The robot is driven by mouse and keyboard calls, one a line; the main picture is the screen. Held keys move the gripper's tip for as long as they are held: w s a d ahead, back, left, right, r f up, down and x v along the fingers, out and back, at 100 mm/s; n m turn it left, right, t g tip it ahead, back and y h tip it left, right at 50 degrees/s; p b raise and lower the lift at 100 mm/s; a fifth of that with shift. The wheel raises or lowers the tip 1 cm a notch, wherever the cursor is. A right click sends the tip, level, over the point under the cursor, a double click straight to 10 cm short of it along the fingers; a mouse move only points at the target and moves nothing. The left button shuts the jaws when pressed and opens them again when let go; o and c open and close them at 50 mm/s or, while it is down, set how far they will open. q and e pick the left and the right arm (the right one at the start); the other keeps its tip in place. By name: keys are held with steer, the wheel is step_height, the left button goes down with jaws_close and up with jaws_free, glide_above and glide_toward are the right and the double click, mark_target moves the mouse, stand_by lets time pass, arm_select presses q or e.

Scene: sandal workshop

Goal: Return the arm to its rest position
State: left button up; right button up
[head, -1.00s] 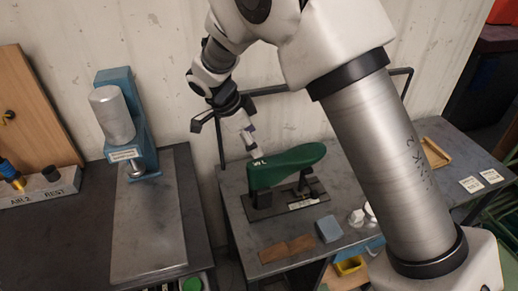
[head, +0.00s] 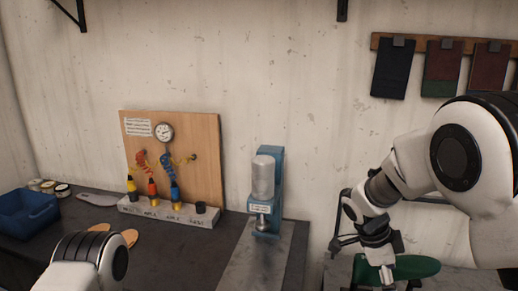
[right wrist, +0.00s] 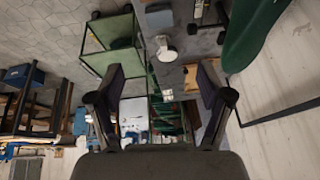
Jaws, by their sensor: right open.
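My right arm comes in from the right in the head view. Its gripper (head: 387,272) hangs at the bottom edge, in front of the green shoe last (head: 416,267). In the right wrist view the right gripper (right wrist: 163,85) has its two dark fingers spread wide, with nothing between them. The green last also shows at the top right of that view (right wrist: 250,35), apart from the fingers. A rounded white link of my left arm (head: 88,259) shows at the bottom left of the head view; the left gripper is out of frame.
A blue press (head: 275,180) stands left of my right arm. A wooden board (head: 197,150) with a gauge and hoses stands behind a tool rest (head: 168,212). A blue bin (head: 25,212) sits far left. Dark panels (head: 397,70) hang on the wall.

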steer(key=s+f+n+g+y, duration=0.1)
steer(key=s+f+g, duration=0.2)
steer(key=s+f, duration=0.6)
steer(key=s+f+g+y, duration=0.1)
steer(key=s+f+g, duration=0.1)
steer(key=s+f, duration=0.65)
steer(key=s+a+f+n+y, duration=0.35)
steer(key=s+f+n, duration=0.65)
steer(key=s+f, duration=0.5)
steer(key=w+n+t, duration=0.1)
steer(key=n+t, duration=0.1)
steer(key=n, duration=0.1)
steer(key=w+n+t, duration=0.2)
steer(key=n, duration=0.2)
steer(key=w+r+n+t, duration=0.1)
steer(key=n, duration=0.2)
steer(key=shift+w+r+n+t+h, duration=0.1)
steer(key=shift+w+n+t+h, duration=0.1)
steer(key=shift+n+t+h, duration=0.15)
